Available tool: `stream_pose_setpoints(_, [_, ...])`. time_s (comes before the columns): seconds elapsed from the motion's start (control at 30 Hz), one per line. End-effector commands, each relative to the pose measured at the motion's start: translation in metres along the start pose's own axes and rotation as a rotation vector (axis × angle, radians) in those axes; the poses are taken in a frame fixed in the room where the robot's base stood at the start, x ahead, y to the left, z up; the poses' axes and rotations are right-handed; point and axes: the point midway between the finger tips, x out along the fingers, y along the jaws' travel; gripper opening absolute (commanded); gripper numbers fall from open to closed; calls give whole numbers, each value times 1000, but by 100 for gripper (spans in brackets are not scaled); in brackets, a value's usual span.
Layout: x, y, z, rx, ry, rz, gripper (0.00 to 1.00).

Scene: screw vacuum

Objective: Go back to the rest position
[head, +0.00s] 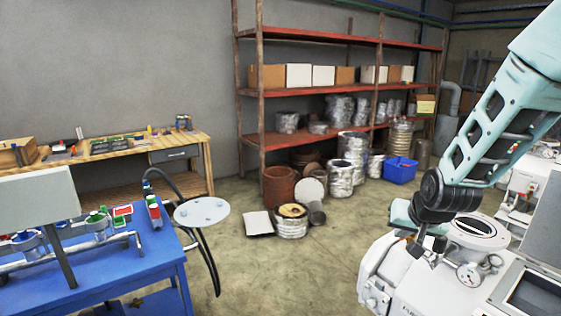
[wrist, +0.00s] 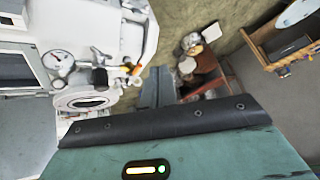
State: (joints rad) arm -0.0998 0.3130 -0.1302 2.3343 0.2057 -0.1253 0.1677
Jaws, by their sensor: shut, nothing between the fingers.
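My arm is teal and black and comes down from the upper right in the head view. My gripper (head: 413,249) is small and dark there, shut and empty, at the left of the white machine's top. I cannot tell whether it touches the machine. The white machine (head: 385,275) has a round port (head: 478,231) and a dial gauge (head: 470,275). In the wrist view the machine is at the left, with its gauge (wrist: 57,60) and round port (wrist: 85,100). My teal arm link fills the bottom of that view. The fingertips are not clear in it.
A blue table (head: 160,262) with pipes and valves stands at the left, a round grey plate (head: 202,212) beside it. A wooden workbench (head: 180,140) and red shelves (head: 320,88) stand behind. Drums and a blue crate (head: 400,171) are on the floor. The middle floor is open.

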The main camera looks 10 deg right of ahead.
Motion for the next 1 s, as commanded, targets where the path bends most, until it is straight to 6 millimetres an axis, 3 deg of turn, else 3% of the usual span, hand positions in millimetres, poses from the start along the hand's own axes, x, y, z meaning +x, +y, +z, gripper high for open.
stream_pose_setpoints(0.03, [-14,-28,22,-64,-57,-47,0])
stream_pose_setpoints(0.1, [-34,-60,57,-165,-145,-101,0])
stream_pose_setpoints(0.23, [-82,-103,126,-383,-303,-185,0])
stream_pose_setpoints(0.37, [-135,-118,196,-631,-445,-234,0])
stream_pose_setpoints(0.5, [-179,-110,249,-857,-553,-242,0])
stream_pose_setpoints(0.7, [-206,-95,279,-1011,-619,-227,0])
stream_pose_setpoints(1.0, [-207,-94,280,-1016,-623,-225,0])
